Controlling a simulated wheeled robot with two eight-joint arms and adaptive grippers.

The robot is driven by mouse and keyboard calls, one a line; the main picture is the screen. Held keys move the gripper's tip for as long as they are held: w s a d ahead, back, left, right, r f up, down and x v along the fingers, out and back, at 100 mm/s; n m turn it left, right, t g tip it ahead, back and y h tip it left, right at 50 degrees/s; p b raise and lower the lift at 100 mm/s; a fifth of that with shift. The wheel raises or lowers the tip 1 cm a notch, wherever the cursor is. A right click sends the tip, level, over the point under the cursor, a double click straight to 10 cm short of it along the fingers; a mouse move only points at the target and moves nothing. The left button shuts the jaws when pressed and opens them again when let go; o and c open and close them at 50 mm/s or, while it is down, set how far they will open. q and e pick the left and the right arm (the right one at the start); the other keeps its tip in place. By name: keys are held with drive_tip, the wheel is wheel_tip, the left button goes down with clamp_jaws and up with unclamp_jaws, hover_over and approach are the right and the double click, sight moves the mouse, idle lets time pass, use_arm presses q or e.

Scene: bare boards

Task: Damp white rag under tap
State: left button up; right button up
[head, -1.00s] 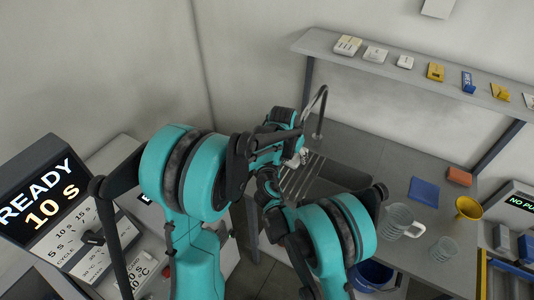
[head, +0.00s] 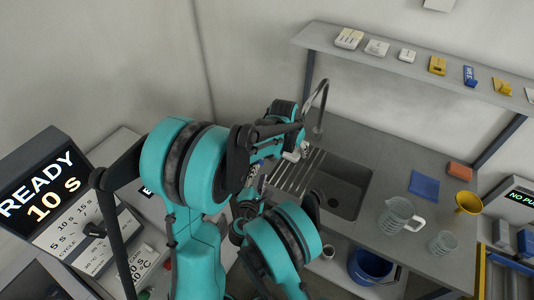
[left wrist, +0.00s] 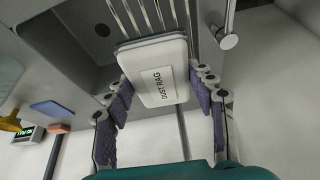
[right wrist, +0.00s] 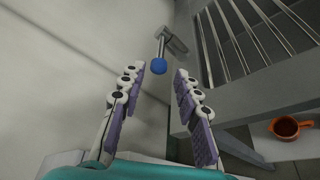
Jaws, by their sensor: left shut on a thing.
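The rag is a white flat block marked "DUST RAG" (left wrist: 165,85) in the left wrist view. My left gripper (left wrist: 164,92) is shut on it, fingers on both sides, near the ribbed drainer. In the head view this gripper (head: 303,151) is beside the tap (head: 326,95), whose curved spout rises behind the sink (head: 340,190). My right gripper (right wrist: 160,88) is open and empty. Beyond its fingers is a blue ball knob (right wrist: 158,67) on a grey lever. In the head view my right gripper is largely hidden by my arms. No water is visible.
A jug (head: 398,215), a glass beaker (head: 442,244), a yellow funnel (head: 468,203), a blue cloth (head: 424,186) and an orange block (head: 459,171) are on the counter's right. A blue bucket (head: 370,267) and an orange cup (right wrist: 287,128) are below. A shelf (head: 420,70) runs along the wall.

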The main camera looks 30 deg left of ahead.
drive_tip(key=x, duration=1.1)
drive_tip(key=shift+w+f, duration=0.2)
drive_tip(key=shift+w, duration=0.05)
clamp_jaws()
